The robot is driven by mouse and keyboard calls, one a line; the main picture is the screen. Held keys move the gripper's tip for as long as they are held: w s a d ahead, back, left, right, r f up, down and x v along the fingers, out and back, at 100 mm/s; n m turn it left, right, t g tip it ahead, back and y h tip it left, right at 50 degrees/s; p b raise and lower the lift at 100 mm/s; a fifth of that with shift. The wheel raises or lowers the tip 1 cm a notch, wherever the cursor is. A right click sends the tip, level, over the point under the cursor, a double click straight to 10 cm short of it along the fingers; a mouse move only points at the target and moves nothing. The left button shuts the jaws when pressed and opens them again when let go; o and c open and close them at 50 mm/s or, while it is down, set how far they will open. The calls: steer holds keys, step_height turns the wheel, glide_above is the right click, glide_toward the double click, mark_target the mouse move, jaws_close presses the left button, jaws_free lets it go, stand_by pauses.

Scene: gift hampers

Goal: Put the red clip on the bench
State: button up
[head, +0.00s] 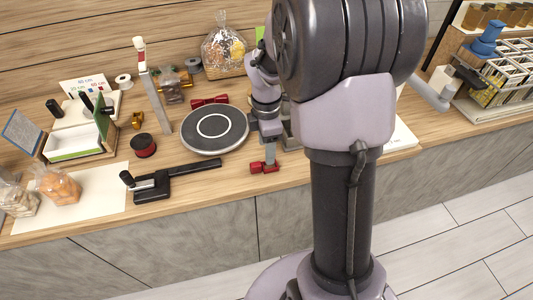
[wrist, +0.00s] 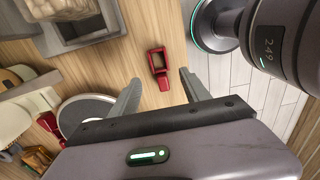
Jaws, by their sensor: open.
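A small red clip (head: 264,168), a squarish open frame with a short tab, sits low near the front edge of the wooden bench (head: 235,172). In the wrist view the red clip (wrist: 159,68) lies just beyond and between my fingertips. My gripper (wrist: 160,82) is open, its two grey fingers spread, with nothing between them that it grips. In the head view my gripper (head: 266,143) points down over the clip, partly hidden by my arm. Whether the fingers touch the clip cannot be told.
A round grey turntable (head: 214,129) stands left of my gripper, with another red item (head: 209,101) behind it. A black tool (head: 165,182) and a dark red spool (head: 143,145) are further left. A grey bin (wrist: 75,25) is close by in the wrist view.

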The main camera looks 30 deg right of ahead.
steer(key=s+a+r+m+t, duration=0.1)
steer(key=s+a+r+m, duration=0.15)
steer(key=r, duration=0.25)
steer(key=s+a+r+m+t+p, duration=0.1)
steer(key=a+r+m, duration=0.2)
steer(key=r, duration=0.2)
steer(key=s+a+r+m+t, duration=0.1)
steer(key=s+a+r+m, duration=0.1)
steer(key=a+r+m, duration=0.15)
steer(key=s+a+r+m+t+y, duration=0.2)
steer(key=s+a+r+m, duration=0.1)
steer(key=s+a+m, duration=0.5)
steer(key=s+m, duration=0.2)
steer(key=s, duration=0.1)
steer(key=shift+s+r+t, duration=0.25)
steer(key=shift+r+t, duration=0.15)
